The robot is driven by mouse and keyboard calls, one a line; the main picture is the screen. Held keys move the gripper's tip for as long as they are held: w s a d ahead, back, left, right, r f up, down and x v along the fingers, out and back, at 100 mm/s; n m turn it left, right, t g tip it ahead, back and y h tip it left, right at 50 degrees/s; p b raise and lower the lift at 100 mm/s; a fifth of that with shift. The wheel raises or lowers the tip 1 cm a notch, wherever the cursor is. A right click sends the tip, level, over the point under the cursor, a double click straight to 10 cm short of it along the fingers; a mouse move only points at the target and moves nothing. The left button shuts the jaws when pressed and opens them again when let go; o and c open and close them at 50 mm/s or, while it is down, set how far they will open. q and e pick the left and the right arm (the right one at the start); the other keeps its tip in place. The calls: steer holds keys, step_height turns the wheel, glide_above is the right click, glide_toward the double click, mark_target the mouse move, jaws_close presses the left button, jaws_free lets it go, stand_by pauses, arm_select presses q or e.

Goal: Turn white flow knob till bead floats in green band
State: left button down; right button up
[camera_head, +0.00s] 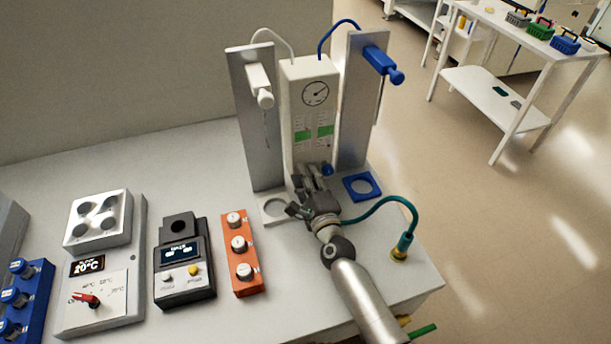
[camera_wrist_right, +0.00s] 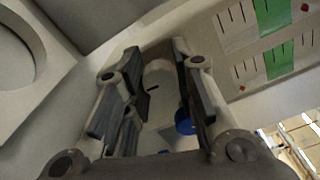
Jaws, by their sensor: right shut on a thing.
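My right gripper (camera_head: 313,178) is at the foot of the white flow meter tower (camera_head: 310,90), its fingers pointing at the tower's front. In the right wrist view its fingers (camera_wrist_right: 153,66) are shut around the white flow knob (camera_wrist_right: 158,76), which has a dark pointer mark. The fingers hide this knob in the head view. Two scales with green bands show in the wrist view. On the upper scale a red bead (camera_wrist_right: 304,7) lies to the right of its green band (camera_wrist_right: 272,14). On the lower scale another red bead (camera_wrist_right: 242,87) lies left of its band (camera_wrist_right: 279,61). My left gripper is out of view.
The blue knob (camera_head: 327,170) is close beside my right fingers. A blue ring holder (camera_head: 350,192) and a white ring holder (camera_head: 267,219) flank the gripper. A teal hose (camera_head: 381,200) loops right of my arm. An orange block (camera_head: 238,281) with white knobs stands left.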

steer(key=shift+f+n, duration=0.1)
steer(key=shift+n, duration=1.5)
steer(key=o, duration=1)
steer(key=shift+o, duration=0.2)
steer(key=shift+s, duration=0.1)
steer(key=v, duration=0.7)
steer(key=shift+s, duration=0.15)
